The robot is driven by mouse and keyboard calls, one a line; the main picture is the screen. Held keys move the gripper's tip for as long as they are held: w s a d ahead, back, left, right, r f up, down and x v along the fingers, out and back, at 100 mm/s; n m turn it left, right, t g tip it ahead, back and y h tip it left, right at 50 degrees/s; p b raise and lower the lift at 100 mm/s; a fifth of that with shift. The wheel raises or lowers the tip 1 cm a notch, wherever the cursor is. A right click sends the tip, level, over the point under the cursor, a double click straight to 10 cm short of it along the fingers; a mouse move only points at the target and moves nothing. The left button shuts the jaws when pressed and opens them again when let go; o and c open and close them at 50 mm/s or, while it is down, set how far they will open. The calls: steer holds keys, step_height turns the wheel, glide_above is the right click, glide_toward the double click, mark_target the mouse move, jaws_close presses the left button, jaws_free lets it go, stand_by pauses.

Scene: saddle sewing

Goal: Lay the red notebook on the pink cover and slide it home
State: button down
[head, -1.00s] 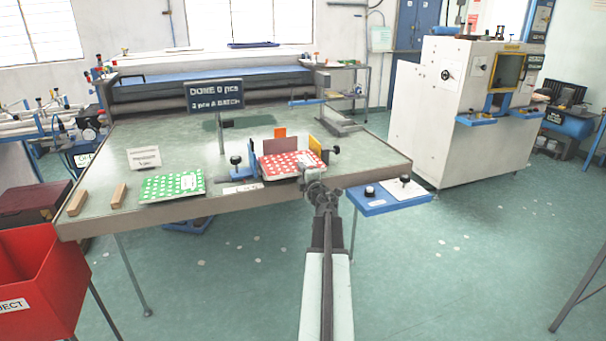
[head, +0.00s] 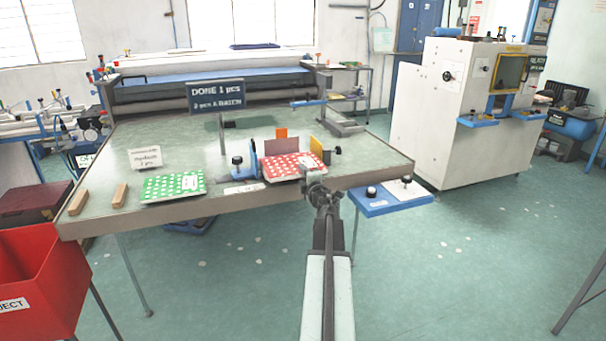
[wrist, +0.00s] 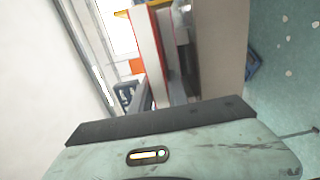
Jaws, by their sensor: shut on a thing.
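The red notebook (head: 290,165), with white dots, lies in the fixture at the front of the table in the head view. A dull pink panel (head: 284,148) stands upright behind it and looks like part of the pink cover; the rest is hidden under the notebook. My gripper (head: 312,178) is at the notebook's front right edge and is shut on it. The fingertips are too small to see clearly. In the wrist view, a white block with a red edge (wrist: 150,50) shows edge-on beyond the gripper; I cannot tell for sure what it is.
A blue stop with a black knob (head: 239,167) stands left of the notebook and a yellow panel (head: 317,147) at its right. A green dotted notebook (head: 172,187) and wooden blocks (head: 78,202) lie left. A blue shelf (head: 388,199) juts out right.

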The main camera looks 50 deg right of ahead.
steer(key=shift+f, duration=0.1)
steer(key=c, duration=1.2)
jaws_free()
steer(key=shift+f, duration=0.15)
steer(key=shift+s, duration=0.1)
steer(key=v, duration=1)
steer(key=shift+d, duration=0.1)
